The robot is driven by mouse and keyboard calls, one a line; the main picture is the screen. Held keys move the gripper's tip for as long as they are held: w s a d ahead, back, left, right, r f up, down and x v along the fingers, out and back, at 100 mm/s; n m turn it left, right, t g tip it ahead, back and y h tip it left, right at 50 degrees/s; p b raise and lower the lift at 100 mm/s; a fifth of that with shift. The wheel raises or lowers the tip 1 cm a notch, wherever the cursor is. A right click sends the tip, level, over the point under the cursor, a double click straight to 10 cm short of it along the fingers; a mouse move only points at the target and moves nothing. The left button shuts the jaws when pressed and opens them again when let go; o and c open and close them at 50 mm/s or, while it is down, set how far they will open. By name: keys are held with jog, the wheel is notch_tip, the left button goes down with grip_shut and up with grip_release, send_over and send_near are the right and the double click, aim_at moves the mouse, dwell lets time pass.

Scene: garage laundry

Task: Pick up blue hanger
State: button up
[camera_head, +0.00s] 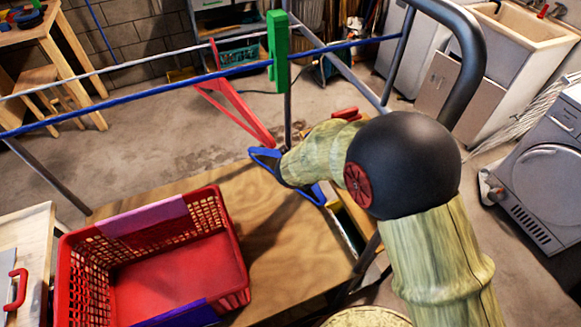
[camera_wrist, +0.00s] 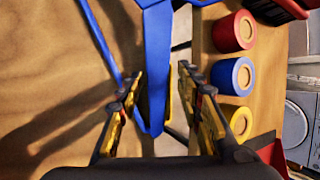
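The blue hanger (camera_head: 264,158) is at the edge of the wooden table in the head view, partly hidden behind my arm. In the wrist view the blue hanger (camera_wrist: 157,50) runs from the top edge down between my fingers, with a thin bar slanting off to the left. My gripper (camera_wrist: 160,78) is open, one finger on each side of a blue part of the hanger. A gap shows on the right finger's side; I cannot tell whether the left finger touches it. In the head view my arm hides most of the gripper.
A red basket (camera_head: 180,280) stands on the wooden table (camera_head: 285,240). A red hanger (camera_head: 238,112) and a green peg (camera_head: 278,52) are at the rails above. Red (camera_wrist: 233,31), blue (camera_wrist: 232,76) and yellow (camera_wrist: 238,121) spools sit close to the right finger.

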jog(key=b+x, duration=0.1)
jog(key=x, duration=0.3)
jog(key=shift+s+a+b, duration=0.1)
jog(key=shift+b, duration=0.25)
jog(key=shift+c, duration=1.4)
grip_shut()
jog(key=shift+r, duration=0.1)
